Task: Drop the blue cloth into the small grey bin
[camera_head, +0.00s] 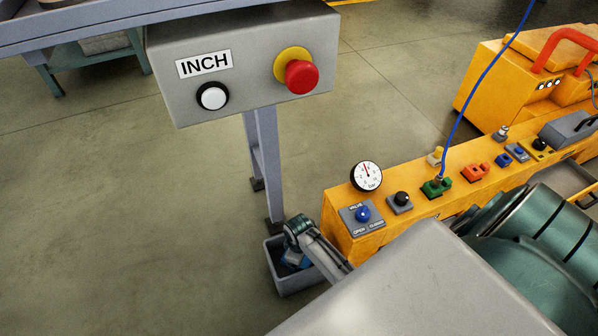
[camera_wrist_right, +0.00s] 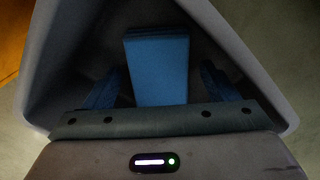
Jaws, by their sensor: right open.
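The small grey bin (camera_head: 292,284) stands on the floor by the end of the orange machine, and its walls surround the right wrist view (camera_wrist_right: 225,35). The folded blue cloth (camera_wrist_right: 157,58) is inside the bin, near the far side in that view. My right gripper (camera_wrist_right: 160,84) is open and reaches down into the bin. Its two dark blue fingers are on either side of the cloth's near part, with gaps visible between them and the cloth. In the head view my right gripper (camera_head: 294,258) hides most of the bin's inside. My left gripper is not in view.
The orange machine (camera_head: 345,232) with a gauge, valve and buttons is just right of the bin. A grey post (camera_head: 268,170) holding the INCH box (camera_head: 243,62) stands behind it. A blue hose (camera_head: 480,85) rises from the machine. The floor left of the bin is clear.

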